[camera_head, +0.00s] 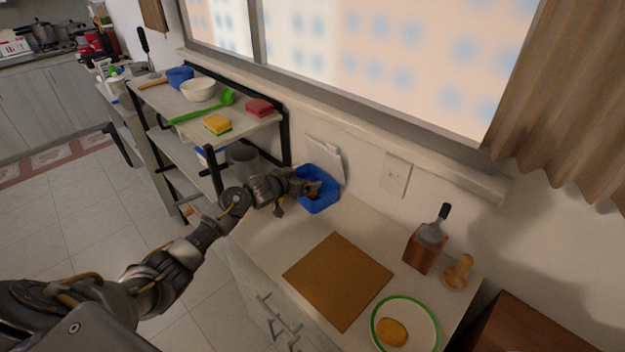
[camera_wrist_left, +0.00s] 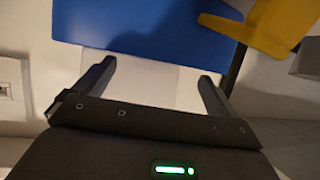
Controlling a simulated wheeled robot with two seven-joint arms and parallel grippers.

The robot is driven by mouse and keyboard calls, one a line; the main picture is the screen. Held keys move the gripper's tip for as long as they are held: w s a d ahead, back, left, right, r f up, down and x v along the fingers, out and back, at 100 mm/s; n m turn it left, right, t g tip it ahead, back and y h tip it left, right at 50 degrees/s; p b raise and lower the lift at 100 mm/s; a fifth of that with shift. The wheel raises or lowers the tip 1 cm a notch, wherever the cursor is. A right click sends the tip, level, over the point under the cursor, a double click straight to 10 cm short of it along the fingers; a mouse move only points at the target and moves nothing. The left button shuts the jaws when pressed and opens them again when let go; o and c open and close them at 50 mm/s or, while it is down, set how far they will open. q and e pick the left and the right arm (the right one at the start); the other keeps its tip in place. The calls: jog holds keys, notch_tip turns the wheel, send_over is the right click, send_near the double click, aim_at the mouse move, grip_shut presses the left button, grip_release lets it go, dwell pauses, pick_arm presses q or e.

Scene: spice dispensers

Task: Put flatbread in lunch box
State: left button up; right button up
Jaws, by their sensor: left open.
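The blue lunch box (camera_head: 322,204) stands by the wall at the back of the counter, and a pale panel (camera_head: 325,155) leans behind it. My left gripper (camera_head: 307,187) is at the lunch box and overlaps its left side. In the left wrist view, the gripper (camera_wrist_left: 157,72) is open with nothing between its fingers, facing a blue surface (camera_wrist_left: 150,25). The flatbread (camera_head: 392,332), round and tan, lies on a green-rimmed plate (camera_head: 434,330) at the front right, well away from the left gripper. My right gripper is not in view.
A brown board (camera_head: 338,280) lies flat between the lunch box and plate. A wooden utensil block (camera_head: 420,252) and a wooden press (camera_head: 459,271) stand at the right. A shelf rack (camera_head: 283,135) stands left of the lunch box. A yellow-orange object (camera_wrist_left: 270,25) shows in the wrist view.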

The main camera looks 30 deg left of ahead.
pick_arm(q)
jog(key=v, duration=1)
jog(key=shift+b, duration=0.35)
jog(key=shift+a, duration=0.15)
